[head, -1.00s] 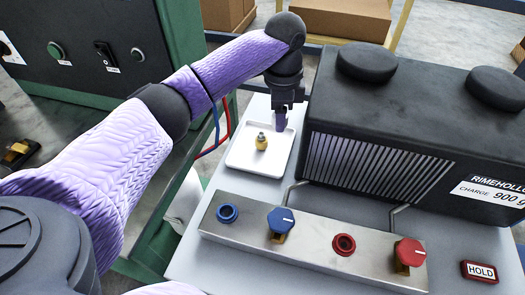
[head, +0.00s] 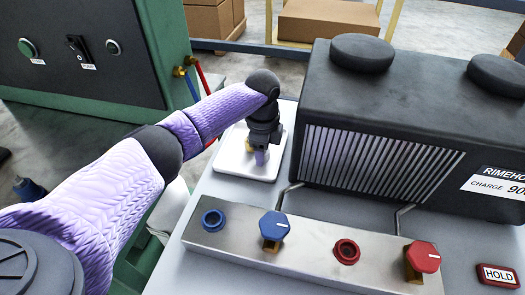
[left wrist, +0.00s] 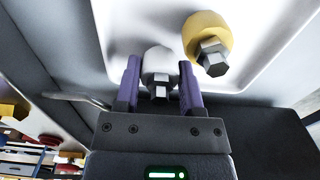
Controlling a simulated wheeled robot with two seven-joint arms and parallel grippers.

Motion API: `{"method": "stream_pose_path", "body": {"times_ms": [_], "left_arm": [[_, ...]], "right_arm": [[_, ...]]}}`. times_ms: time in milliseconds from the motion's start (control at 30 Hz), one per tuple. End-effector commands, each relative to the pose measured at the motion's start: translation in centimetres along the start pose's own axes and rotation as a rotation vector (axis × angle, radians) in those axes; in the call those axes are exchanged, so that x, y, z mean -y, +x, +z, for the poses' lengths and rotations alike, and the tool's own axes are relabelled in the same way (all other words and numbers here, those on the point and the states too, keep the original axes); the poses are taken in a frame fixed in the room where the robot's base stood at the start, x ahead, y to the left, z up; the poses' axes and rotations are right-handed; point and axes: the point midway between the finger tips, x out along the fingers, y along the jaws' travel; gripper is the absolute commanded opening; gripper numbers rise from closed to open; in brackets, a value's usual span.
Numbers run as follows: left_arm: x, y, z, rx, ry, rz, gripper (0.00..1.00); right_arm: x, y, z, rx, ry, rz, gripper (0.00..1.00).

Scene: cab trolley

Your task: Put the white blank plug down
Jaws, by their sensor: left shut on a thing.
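My left gripper (head: 261,156) is over the right part of a white tray (head: 232,168) on the grey trolley top. In the left wrist view its two purple fingers are shut on the white blank plug (left wrist: 158,58), which has a grey hex end facing the camera. The plug is hidden behind the gripper in the head view. I cannot tell whether it touches the tray floor. A yellow brass plug (left wrist: 207,35) with a hex end stands in the tray beside the held plug, apart from it; it is mostly hidden in the head view. My right gripper is not in view.
A black ribbed unit (head: 390,120) stands close to the right of the tray. In front is a metal manifold (head: 310,262) with blue (head: 274,226) and red (head: 424,257) knobs and open ports. A green-framed panel (head: 85,55) with hoses stands at the left.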

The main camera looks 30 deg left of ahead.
Motion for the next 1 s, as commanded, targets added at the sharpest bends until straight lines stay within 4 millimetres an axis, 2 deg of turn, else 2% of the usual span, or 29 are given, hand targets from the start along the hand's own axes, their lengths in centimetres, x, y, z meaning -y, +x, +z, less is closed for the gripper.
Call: {"method": "stream_pose_path", "body": {"times_ms": [100, 133, 267, 300, 533, 600, 667, 900, 1000], "left_arm": [[0.0, 0.2, 0.0, -0.001, 0.000, 0.000, 0.00], [0.0, 0.2, 0.0, -0.001, 0.000, 0.000, 0.54], [0.0, 0.2, 0.0, -0.001, 0.000, -0.001, 0.82], [0.0, 0.2, 0.0, -0.001, 0.000, -0.001, 0.85], [0.0, 0.2, 0.0, 0.000, 0.000, -0.001, 0.85], [0.0, -0.4, 0.0, 0.000, 0.000, -0.002, 0.85], [0.1, -1.7, 0.0, -0.002, 0.000, -0.004, 0.85], [0.1, -8.8, 0.0, -0.003, 0.000, -0.006, 0.85], [0.0, -10.8, 0.0, -0.002, 0.000, -0.004, 0.85]], "right_arm": [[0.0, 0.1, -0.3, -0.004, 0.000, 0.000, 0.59], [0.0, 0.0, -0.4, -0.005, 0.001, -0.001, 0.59], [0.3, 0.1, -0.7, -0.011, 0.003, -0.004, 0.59], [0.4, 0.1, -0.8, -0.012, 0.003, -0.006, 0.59], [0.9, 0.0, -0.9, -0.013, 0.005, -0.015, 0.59], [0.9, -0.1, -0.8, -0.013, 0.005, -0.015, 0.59], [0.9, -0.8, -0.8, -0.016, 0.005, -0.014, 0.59], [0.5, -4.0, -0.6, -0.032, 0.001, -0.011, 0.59], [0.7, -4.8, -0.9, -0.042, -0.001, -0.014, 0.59]]}}
